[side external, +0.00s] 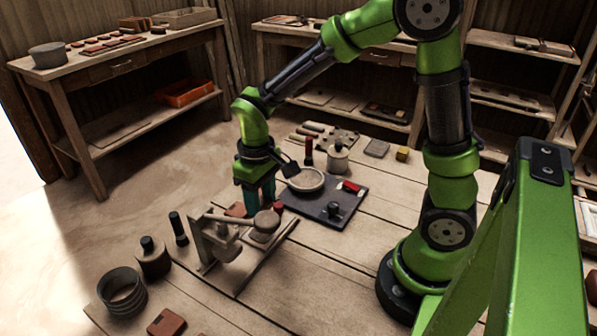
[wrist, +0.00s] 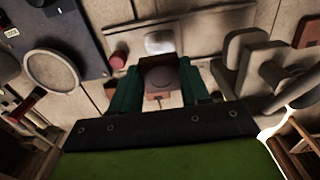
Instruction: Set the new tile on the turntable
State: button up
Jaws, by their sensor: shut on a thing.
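A reddish-brown tile (wrist: 160,78) with a round, darker top face is between my gripper's two teal fingers in the wrist view. In the side view, part of a brown tile (side external: 236,210) shows beside the fingers. My gripper (side external: 258,203) is shut on the tile and points down, between the lever press and the dark board. A round pale disc with a raised rim (side external: 306,180), which looks like the turntable, is on the dark board, right of my gripper. It also shows at the left of the wrist view (wrist: 54,71), empty.
The lever press (side external: 215,242) stands close in front of my gripper, with a round block (side external: 265,222) beside it. The dark board (side external: 318,208) also bears a black knob (side external: 334,209) and a red piece (side external: 351,187). A red-topped part (wrist: 118,60) is close to one finger. The front right tabletop is clear.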

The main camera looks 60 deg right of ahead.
jog(key=s+d, duration=0.3)
jog(key=d, duration=0.1)
jog(key=s+d+r+m, duration=0.1)
jog(key=s+d, duration=0.2)
jog(key=d, duration=0.1)
jog(key=s+d+r+m, duration=0.1)
jog(key=s+d, duration=0.3)
jog(key=d, duration=0.1)
jog(key=s+f+n, duration=0.1)
jog(key=s+f, duration=0.1)
jog(key=s, duration=0.2)
jog(key=n, duration=0.1)
send_over(307, 179)
jog(key=shift+s+a+f, duration=0.1)
jog(key=shift+s+f, duration=0.25)
jog(key=shift+f, duration=0.45)
jog(key=shift+w+f, duration=0.15)
jog(key=shift+f, duration=0.75)
jog(key=shift+w+f, duration=0.15)
jog(key=shift+f, duration=0.7)
jog(key=shift+f, duration=0.15)
